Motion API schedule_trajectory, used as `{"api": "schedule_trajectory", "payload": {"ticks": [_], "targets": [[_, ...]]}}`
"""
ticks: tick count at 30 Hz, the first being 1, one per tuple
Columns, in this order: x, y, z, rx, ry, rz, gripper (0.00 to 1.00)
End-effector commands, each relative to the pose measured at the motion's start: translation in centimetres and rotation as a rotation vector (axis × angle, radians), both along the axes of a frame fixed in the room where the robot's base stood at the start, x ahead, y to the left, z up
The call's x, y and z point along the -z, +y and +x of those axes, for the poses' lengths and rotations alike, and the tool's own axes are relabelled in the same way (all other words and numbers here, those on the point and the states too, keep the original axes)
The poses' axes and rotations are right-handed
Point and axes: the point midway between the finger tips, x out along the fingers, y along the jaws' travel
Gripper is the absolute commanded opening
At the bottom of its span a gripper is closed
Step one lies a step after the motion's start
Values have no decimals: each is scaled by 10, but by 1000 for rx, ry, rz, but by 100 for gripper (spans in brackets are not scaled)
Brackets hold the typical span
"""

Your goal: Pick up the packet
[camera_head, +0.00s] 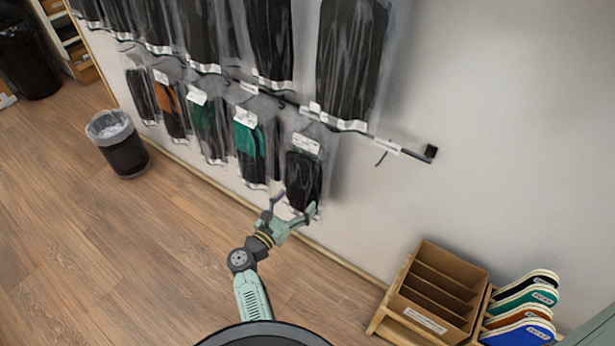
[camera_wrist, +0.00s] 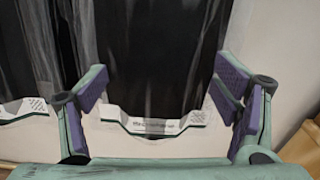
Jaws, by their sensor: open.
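A clear packet (camera_head: 303,180) with black contents hangs at the right end of the lower row on the wall rack. My gripper (camera_head: 294,207) is at its lower end in the head view, with fingers spread. In the wrist view the packet (camera_wrist: 150,70) fills the middle, with its white labelled bottom edge between the fingers. My gripper (camera_wrist: 160,100) is open there, with one purple-padded finger on each side. I cannot tell whether either pad touches the packet. The packet's top is out of the wrist view.
Other packets (camera_head: 249,150) hang close on the left, and larger ones (camera_head: 350,60) hang above. A rail end (camera_head: 431,153) sticks out at the right. A cardboard divider box (camera_head: 437,290) and coloured insoles (camera_head: 520,333) stand at lower right. A bin (camera_head: 122,150) stands on open floor.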

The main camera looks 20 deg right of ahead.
Motion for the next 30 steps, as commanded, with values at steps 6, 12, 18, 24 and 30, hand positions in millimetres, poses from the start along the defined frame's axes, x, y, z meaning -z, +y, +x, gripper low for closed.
{"api": "schedule_trajectory", "payload": {"ticks": [6,12,18,24,30], "targets": [[0,1,0,0,0,0,82],[0,1,0,0,0,0,75],[0,1,0,0,1,-1,62],[0,1,0,0,1,-1,49],[0,1,0,0,1,-1,35]]}}
